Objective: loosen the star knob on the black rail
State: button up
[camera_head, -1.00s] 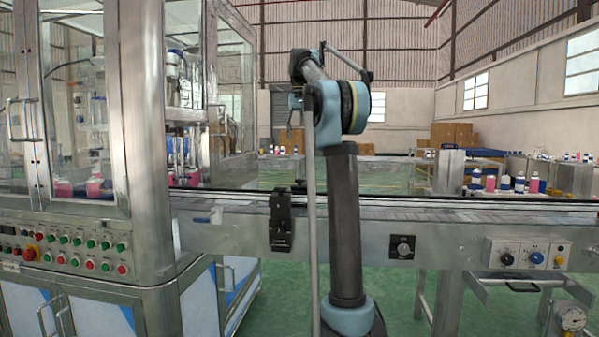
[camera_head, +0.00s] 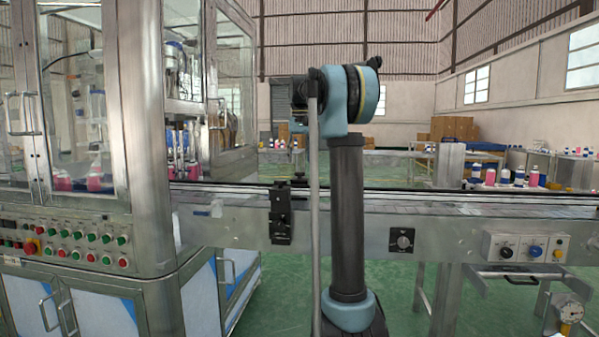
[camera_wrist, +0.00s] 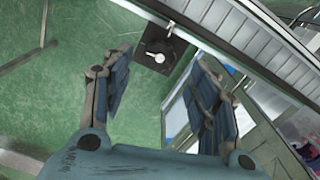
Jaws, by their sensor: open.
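A black upright rail piece (camera_head: 281,214) is fixed to the front of the conveyor, left of my arm in the head view. Its knob is too small and dark to make out there. In the wrist view, a dark block with a small pale knob (camera_wrist: 158,57) sits by the conveyor edge, beyond my fingertips and roughly between them. I cannot tell for sure that this is the star knob. My gripper (camera_wrist: 163,78) is open and empty, its two fingers well apart. It touches nothing that I can see. In the head view my gripper is not clearly visible.
The conveyor (camera_head: 460,225) runs across the view, with a dial on a dark plate (camera_head: 402,242) and a button box (camera_head: 527,248) to the right. A glass-walled machine (camera_head: 85,120) stands at the left. Green floor (camera_wrist: 40,90) is open below the gripper.

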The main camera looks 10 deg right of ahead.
aim_at(300, 172)
jog(key=shift+f, duration=2.5)
jog(key=c, duration=1.1)
